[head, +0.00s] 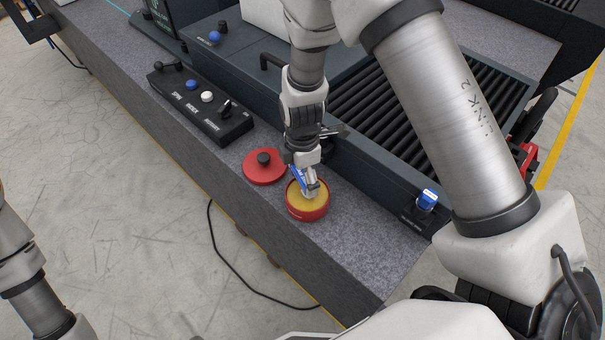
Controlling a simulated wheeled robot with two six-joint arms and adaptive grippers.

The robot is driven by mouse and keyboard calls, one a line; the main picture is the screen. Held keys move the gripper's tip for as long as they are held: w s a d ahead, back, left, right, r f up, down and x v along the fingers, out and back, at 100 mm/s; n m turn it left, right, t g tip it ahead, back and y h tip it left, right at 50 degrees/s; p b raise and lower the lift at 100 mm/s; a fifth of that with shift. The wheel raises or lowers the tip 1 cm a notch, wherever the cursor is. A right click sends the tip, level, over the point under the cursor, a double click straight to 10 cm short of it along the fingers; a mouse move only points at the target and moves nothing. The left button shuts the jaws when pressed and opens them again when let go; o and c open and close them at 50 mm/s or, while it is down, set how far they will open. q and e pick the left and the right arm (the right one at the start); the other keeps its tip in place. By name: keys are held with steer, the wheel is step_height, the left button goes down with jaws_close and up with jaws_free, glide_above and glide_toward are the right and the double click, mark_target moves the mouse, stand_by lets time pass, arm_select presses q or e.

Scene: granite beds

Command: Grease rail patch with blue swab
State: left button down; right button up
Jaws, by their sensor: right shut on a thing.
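My right gripper (307,184) points down over an open red tin (294,208) on the granite bed. It is shut on a blue swab (297,178), of which only a small part shows beside the fingers. The swab's lower end is hidden by the gripper, at or just above the yellow grease (316,204) in the tin. I cannot tell whether it touches the grease. The rail patch cannot be made out. My left arm shows at the lower left, its gripper outside the picture.
A red lid (253,171) with a black knob lies beside the tin. A dark control box (205,115) with knobs stands further left. A blue-topped fitting (427,199) sits right, near black rollers (400,104). Bare granite (365,258) lies right of the tin. A black cable (228,262) hangs in front.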

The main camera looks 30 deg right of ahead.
mark_target(302, 176)
step_height(302, 176, up, 7)
steer(key=p, duration=0.6)
steer(key=shift+r, duration=0.1)
stand_by(0.6)
